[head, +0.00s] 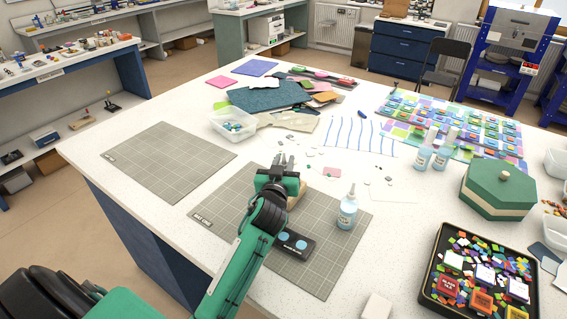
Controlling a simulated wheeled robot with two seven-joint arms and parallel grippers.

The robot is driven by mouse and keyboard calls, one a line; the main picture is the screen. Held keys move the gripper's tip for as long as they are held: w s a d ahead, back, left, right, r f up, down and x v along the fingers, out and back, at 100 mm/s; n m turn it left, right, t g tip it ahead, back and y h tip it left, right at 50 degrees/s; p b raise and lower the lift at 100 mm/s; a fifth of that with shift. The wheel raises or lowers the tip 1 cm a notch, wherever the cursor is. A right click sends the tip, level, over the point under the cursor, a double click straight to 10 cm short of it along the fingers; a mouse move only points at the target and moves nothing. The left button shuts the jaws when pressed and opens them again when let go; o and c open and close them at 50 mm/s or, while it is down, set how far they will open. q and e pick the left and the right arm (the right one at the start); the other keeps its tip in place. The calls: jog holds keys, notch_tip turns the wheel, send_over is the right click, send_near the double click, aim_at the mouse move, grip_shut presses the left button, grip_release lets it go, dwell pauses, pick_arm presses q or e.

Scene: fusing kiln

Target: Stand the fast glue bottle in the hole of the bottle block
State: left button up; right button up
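A small clear bottle with a pale blue label and a pointed white nozzle (348,210) stands upright on the right part of the near grey cutting mat. It looks like the glue bottle. A tan block (298,194) is partly hidden behind my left gripper; I cannot see any hole in it. A dark flat piece with two light blue discs (294,244) lies on the mat, close to my forearm. My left gripper (284,160) is over the mat, left of the bottle and apart from it. Its fingers look parted and empty. My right gripper is out of view.
Two more labelled bottles (432,158) stand farther back right. A green hexagonal box (499,190) and a black tray of coloured glass pieces (433,297) are on the right. A clear tub (233,124) stands behind. The left cutting mat (168,160) is bare.

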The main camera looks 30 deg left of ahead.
pick_arm(q)
jog(key=o, duration=0.4)
jog(key=shift+o, duration=0.2)
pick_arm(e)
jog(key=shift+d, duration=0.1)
pick_arm(q)
jog(key=shift+s+r, duration=0.1)
jog(key=b+v, duration=0.2)
jog(key=v, duration=0.9)
jog(key=shift+s+d, duration=0.15)
jog(key=shift+s, duration=0.2)
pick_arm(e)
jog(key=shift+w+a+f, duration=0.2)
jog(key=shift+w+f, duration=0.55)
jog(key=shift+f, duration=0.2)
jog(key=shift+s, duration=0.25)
